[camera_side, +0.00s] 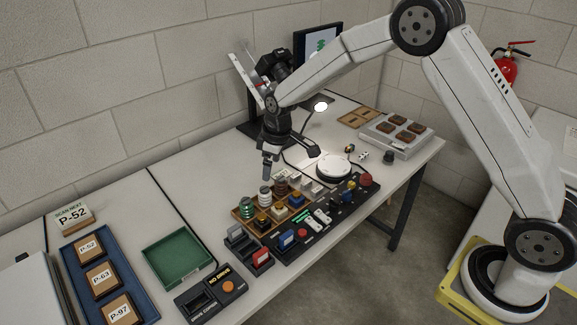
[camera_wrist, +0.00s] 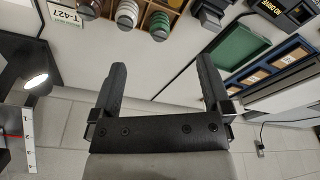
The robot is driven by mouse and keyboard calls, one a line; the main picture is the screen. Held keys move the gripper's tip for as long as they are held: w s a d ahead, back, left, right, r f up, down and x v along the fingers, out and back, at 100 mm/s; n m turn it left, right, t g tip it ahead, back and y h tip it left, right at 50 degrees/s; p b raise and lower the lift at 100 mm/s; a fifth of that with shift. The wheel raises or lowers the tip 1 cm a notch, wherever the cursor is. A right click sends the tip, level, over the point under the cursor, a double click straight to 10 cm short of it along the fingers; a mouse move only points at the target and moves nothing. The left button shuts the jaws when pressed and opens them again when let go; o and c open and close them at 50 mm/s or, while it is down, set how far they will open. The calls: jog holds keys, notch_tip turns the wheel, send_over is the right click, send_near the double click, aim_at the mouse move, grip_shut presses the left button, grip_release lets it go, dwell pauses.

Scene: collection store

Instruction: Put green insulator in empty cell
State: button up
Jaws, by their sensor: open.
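Which cell is empty I cannot tell from these views. My gripper (camera_side: 268,172) is open and empty, above and behind the tray. In the wrist view its fingers (camera_wrist: 159,72) are apart with nothing between them.
A black panel (camera_side: 318,218) with buttons and switches lies along the tray's right side. A green bin (camera_side: 177,253), a control box (camera_side: 211,293) and a blue tray (camera_side: 75,262) of labelled blocks are on the left. A white round stand (camera_side: 333,168) is on the right.

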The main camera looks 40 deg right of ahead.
jog(key=s+d+r+m, duration=0.1)
jog(key=s+r+m, duration=0.1)
jog(key=s, duration=1)
jog(key=s+d+r+m+t, duration=0.1)
jog(key=s+m, duration=0.3)
jog(key=s, duration=0.9)
jog(key=shift+d+r+h, duration=0.4)
jog(key=shift+d+r, duration=0.25)
jog(key=shift+d, duration=0.05)
